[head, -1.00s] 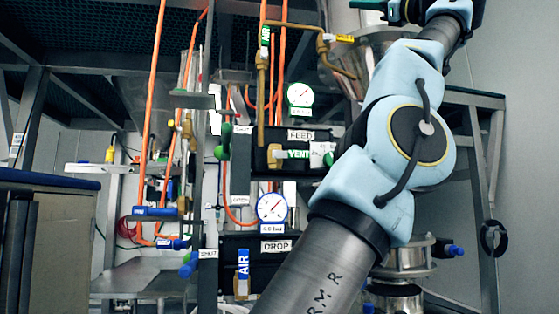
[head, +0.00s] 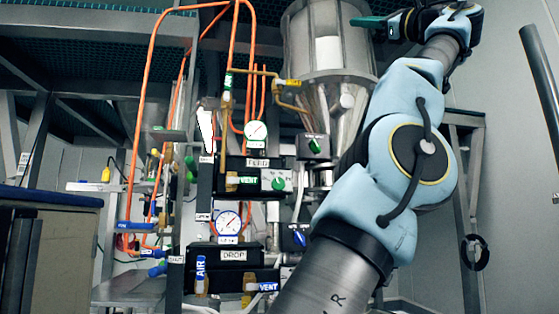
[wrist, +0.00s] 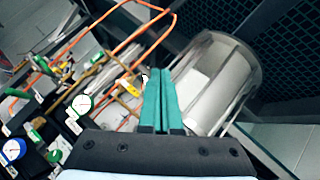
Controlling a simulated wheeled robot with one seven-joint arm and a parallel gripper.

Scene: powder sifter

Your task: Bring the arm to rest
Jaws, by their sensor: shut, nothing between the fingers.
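My gripper (head: 368,22) is at the top of the head view, at the end of my raised blue and grey arm. Its green fingers point left, in front of the upper part of the clear hopper (head: 327,42). In the wrist view the two green fingers (wrist: 161,100) lie side by side with nothing between them. The hopper (wrist: 212,82) shows to the right of the fingers there. I cannot tell how far the fingers are from it.
A valve panel with a FEED box (head: 243,162), a DROP box (head: 225,255) and two gauges stands left of my arm. Orange hoses (head: 147,95) loop above it. A blue-topped cabinet (head: 50,198) is at the left. A dark post (head: 540,85) stands at the far right.

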